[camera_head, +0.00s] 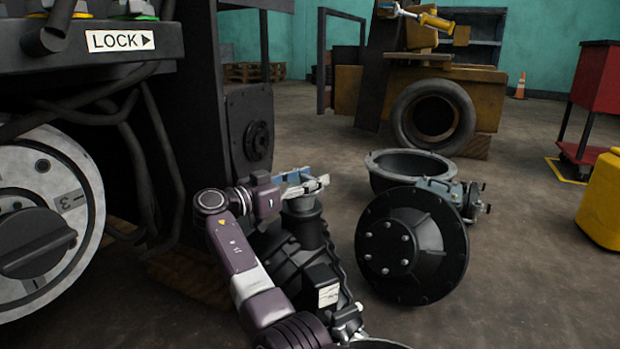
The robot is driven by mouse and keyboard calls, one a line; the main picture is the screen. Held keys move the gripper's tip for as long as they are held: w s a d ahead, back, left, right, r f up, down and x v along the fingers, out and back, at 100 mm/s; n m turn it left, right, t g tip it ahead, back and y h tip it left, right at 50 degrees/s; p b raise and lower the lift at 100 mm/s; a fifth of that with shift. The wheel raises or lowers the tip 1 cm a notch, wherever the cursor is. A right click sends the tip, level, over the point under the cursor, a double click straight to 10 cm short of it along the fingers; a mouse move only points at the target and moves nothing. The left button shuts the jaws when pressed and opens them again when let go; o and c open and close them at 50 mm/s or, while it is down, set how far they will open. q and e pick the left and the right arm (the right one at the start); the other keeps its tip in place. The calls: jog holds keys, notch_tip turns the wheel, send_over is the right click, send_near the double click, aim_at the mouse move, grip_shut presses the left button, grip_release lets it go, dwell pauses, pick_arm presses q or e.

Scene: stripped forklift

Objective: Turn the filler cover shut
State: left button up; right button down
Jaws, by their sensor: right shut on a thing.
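A dark filler neck (303,228) stands up from a black ribbed housing beside the forklift. A small blue piece, which looks like the filler cover (290,174), shows at the top of the neck. My right gripper (308,184) reaches in from below and lies level over the neck. Its light grey fingers are shut on the cover and hide much of it. I cannot tell the cover's exact turn angle. My left gripper is not in view.
The forklift body with a LOCK label (120,40) fills the left side. A black round drum cover (412,245) and a grey bowl-shaped casing (405,170) stand close on the right. A yellow container (603,200) is at the right edge. Open floor lies between.

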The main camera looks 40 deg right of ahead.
aim_at(310, 177)
jog(key=c, duration=1.1)
grip_release()
jog(key=shift+f, duration=0.1)
notch_tip(310, 177, up, 10)
jog(key=shift+c, duration=0.2)
